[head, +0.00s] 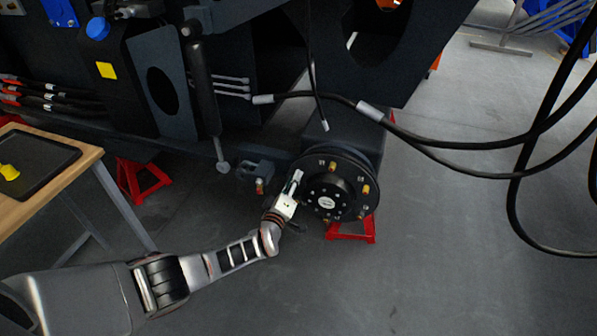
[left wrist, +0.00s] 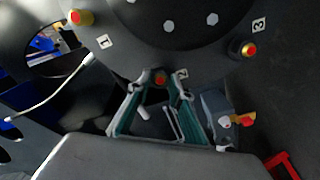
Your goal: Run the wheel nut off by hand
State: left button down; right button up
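The dark round wheel hub (head: 328,196) has several brass-coloured wheel nuts around its face. My left gripper (head: 297,184) reaches the hub's left side. In the left wrist view my left gripper (left wrist: 160,80) has its two fingers drawn in on both sides of the wheel nut (left wrist: 160,78) by the label 2. Only the reddish end of that nut or stud shows between the fingertips, and they appear to be shut on it. Wheel nuts also sit by label 1 (left wrist: 80,17) and label 3 (left wrist: 245,48). My right gripper is not in view.
Black hoses (head: 440,140) hang across the right side. Red stands (head: 352,230) stand below the chassis. A wooden table (head: 75,172) with a dark tray (head: 45,160) holding a yellow thing (head: 9,172) is at the left. The floor right of the hub is clear.

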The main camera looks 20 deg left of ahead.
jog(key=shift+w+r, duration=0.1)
pick_arm(q)
jog(key=n+b, duration=0.2)
jog(key=n, duration=0.4)
jog(key=n+b, duration=0.2)
jog(key=n, duration=0.4)
jog(key=n+b, duration=0.2)
jog(key=n, duration=0.4)
jog(key=shift+s+d+f, duration=0.1)
jog(key=shift+s+f, duration=0.15)
jog(key=c, duration=2)
grip_release()
jog(key=shift+o, duration=1.4)
jog(key=shift+r, duration=0.1)
jog(key=shift+c, duration=1.2)
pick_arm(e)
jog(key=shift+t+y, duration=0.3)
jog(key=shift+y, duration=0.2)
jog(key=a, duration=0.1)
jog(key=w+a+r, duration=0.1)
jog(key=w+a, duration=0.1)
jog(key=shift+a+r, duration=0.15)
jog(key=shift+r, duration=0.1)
